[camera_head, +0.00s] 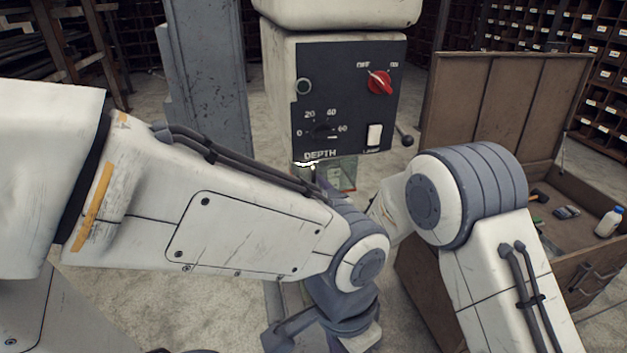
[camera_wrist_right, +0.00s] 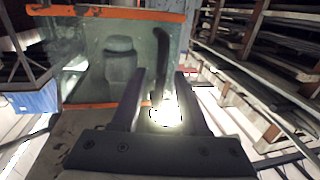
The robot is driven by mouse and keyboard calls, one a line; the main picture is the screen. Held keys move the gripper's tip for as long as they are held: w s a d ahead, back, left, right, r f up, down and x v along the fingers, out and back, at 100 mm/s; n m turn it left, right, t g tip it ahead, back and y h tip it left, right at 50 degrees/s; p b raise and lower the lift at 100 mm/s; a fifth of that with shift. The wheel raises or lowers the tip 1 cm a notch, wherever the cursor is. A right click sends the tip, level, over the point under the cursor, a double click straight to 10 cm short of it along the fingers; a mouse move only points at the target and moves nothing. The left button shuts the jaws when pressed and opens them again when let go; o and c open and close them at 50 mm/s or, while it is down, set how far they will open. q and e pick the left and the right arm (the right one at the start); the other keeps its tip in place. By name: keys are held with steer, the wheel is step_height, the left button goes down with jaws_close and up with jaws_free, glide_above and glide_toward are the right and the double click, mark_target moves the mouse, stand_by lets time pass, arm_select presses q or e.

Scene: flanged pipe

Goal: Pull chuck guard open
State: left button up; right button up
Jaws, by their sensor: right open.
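The chuck guard (camera_head: 347,174) is a clear, green-tinted panel with orange edging, below the machine's dark control panel in the head view. In the right wrist view the guard (camera_wrist_right: 88,58) fills the upper left, and a grey chuck-like cylinder (camera_wrist_right: 120,66) shows through it. My right gripper (camera_wrist_right: 161,74) is open, its two dark fingers pointing at the guard's right part. A dark upright bar (camera_wrist_right: 159,62) shows between the fingertips; I cannot tell whether they touch it. In the head view my arms hide most of the right gripper.
The control panel (camera_head: 346,100) has a red switch (camera_head: 380,82) and a depth dial. A brown open case (camera_head: 500,110) with tools and a white bottle (camera_head: 608,222) stands at the right. A grey column (camera_head: 208,75) stands left of the machine. My left arm crosses in front.

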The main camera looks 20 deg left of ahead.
jaws_close()
stand_by(1.5)
